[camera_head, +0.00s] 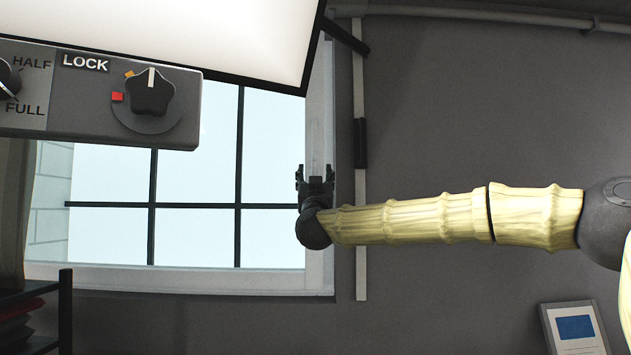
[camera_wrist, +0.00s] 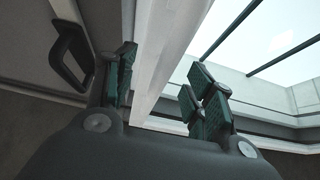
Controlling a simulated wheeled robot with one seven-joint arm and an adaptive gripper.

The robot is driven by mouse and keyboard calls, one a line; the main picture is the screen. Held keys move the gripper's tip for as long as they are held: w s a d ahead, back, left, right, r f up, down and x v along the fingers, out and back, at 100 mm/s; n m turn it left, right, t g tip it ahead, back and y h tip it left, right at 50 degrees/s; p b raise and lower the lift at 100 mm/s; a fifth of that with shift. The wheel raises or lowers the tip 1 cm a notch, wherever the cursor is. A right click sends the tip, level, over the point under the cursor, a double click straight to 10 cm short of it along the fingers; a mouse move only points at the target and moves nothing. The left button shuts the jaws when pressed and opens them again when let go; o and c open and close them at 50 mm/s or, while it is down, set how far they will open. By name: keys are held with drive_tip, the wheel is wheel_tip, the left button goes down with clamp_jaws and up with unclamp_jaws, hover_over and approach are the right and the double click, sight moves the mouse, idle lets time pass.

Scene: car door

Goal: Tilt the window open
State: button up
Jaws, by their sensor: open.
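The window (camera_head: 190,180) is a pale-framed opening with dark bars in the head view, bright behind. Its right frame side runs upright beside my gripper (camera_head: 315,172). My gripper points up, open and empty, in front of that frame side near mid-height. In the wrist view my gripper (camera_wrist: 165,78) has its two fingers apart, with a pale frame bar (camera_wrist: 168,60) seen between and beyond them; I cannot tell whether they touch it. A dark looped handle (camera_wrist: 68,58) shows left of the fingers. Whether the window sash is tilted is unclear.
A grey panel (camera_head: 95,108) with a LOCK knob (camera_head: 150,92) is close at upper left. A bright dark-edged panel (camera_head: 200,30) hangs above. A pale upright pole (camera_head: 359,220) with a dark sleeve stands right of the window. Dark shelving (camera_head: 65,310) is at lower left.

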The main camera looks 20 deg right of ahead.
drive_tip(key=shift+s+a+b, duration=0.3)
drive_tip(key=shift+s+b, duration=0.15)
drive_tip(key=shift+s, duration=0.65)
drive_tip(key=shift+s+a+b, duration=0.35)
drive_tip(key=shift+s+b, duration=0.15)
drive_tip(key=shift+s, duration=0.6)
drive_tip(key=shift+s+a+b, duration=0.3)
drive_tip(key=shift+s+b, duration=0.15)
drive_tip(key=shift+s, duration=0.65)
